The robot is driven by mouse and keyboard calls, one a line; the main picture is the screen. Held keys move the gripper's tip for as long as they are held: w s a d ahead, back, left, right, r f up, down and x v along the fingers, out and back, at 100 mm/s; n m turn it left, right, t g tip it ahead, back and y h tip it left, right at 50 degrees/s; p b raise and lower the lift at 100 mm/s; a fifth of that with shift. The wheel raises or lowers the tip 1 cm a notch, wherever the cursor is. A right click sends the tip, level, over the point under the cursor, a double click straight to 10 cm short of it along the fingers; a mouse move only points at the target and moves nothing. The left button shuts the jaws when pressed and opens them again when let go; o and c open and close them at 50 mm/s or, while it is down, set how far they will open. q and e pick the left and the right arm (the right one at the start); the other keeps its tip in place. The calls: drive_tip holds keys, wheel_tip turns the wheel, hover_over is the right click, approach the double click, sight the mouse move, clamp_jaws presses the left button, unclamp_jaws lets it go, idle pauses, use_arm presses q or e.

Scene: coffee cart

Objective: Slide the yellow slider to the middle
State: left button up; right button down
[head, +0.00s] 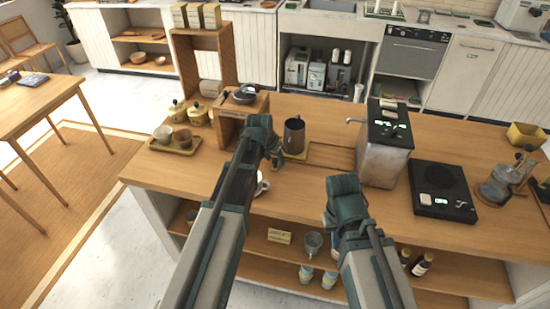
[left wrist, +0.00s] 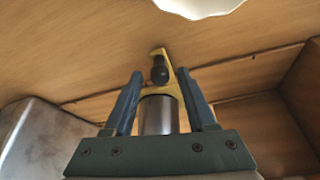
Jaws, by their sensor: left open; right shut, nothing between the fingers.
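A yellow part with a hooked end (left wrist: 165,58), which looks like the slider, shows in the left wrist view. A dark round knob (left wrist: 160,75) is on it and a metal cylinder (left wrist: 157,114) is just below it in the picture. My left gripper (left wrist: 161,92) is open, with one finger on each side of the yellow part; I cannot tell whether they touch it. In the head view my left gripper (head: 275,160) is over the counter, beside the wooden stand (head: 228,127), and hides the slider. My right gripper (head: 332,217) is shut and empty near the counter's front edge.
A dark pitcher (head: 294,136) stands just right of my left gripper. A white cup on a saucer (head: 262,186) is close to the front edge. A metal machine (head: 381,158) and a black scale (head: 441,191) stand to the right. A tray with cups (head: 176,148) is left.

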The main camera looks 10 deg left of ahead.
use_arm(q)
drive_tip(key=p+v, duration=1)
drive_tip(key=v, duration=0.2)
drive_tip(key=shift+s+r+p, duration=0.2)
drive_tip(key=shift+p, duration=0.15)
